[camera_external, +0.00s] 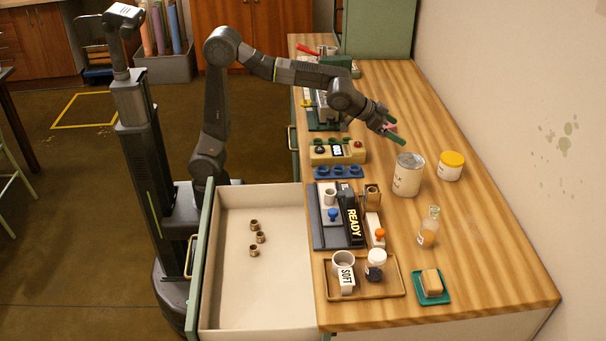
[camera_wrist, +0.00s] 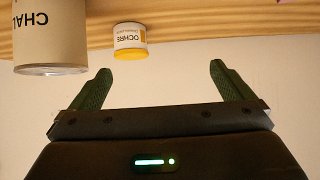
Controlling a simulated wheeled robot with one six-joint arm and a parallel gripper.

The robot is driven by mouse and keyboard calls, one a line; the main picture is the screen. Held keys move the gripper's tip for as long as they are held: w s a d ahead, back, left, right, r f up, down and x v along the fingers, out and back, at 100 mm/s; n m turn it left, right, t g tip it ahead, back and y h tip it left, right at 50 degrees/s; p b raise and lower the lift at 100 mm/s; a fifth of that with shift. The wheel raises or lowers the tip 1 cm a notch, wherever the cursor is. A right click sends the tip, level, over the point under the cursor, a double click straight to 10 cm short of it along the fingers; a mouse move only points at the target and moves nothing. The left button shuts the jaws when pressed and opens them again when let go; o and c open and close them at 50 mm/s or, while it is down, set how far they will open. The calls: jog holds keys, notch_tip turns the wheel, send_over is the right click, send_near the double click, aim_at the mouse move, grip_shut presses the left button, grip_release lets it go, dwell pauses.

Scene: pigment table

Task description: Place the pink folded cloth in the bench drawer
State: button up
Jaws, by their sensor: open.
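A small patch of pink (camera_external: 391,127), likely the pink folded cloth, shows beside my gripper in the external view and is mostly hidden by it. A sliver of pink also shows at the top right edge of the wrist view. My gripper (camera_external: 394,134) is over the far part of the bench; its fingers (camera_wrist: 160,85) are apart with nothing between them in the wrist view. The bench drawer (camera_external: 240,295) is pulled out at the left side of the bench. Several small brass pieces (camera_external: 260,237) lie inside it, with much bare floor around them.
A tall cream can (camera_external: 408,175) and a yellow-lidded jar (camera_external: 451,166) stand near my gripper. A control box (camera_external: 338,152), blue holder (camera_external: 338,172), READY sign (camera_external: 353,221), wooden tray (camera_external: 390,290), bottle (camera_external: 428,228) and teal dish (camera_external: 446,293) occupy the nearer bench.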

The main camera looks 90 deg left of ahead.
jog(key=s+d+m+h, duration=0.1)
jog(key=s+d, duration=0.2)
jog(key=d, duration=0.5)
jog(key=s+d+r+m+h, duration=0.1)
jog(key=s+d+m, duration=0.1)
jog(key=d, duration=0.7)
jog(key=s+d+r+m+h, duration=0.1)
jog(key=s+d+h, duration=0.1)
jog(key=d, duration=0.6)
jog(key=shift+s+d+g, duration=0.15)
jog(key=shift+s+g, duration=0.15)
jog(key=shift+s, duration=0.55)
jog(key=s+d+f+m+g+h, duration=0.1)
jog(key=s+d+f+m+h, duration=0.1)
jog(key=s+d, duration=0.6)
jog(key=s+d+f+m+g+h+p, duration=0.1)
jog(key=s+d+m+h, duration=0.1)
jog(key=s+d, duration=0.6)
jog(key=s+m, duration=0.1)
jog(key=s, duration=0.4)
jog(key=shift+f+g, duration=0.35)
jog(key=shift+g, duration=0.05)
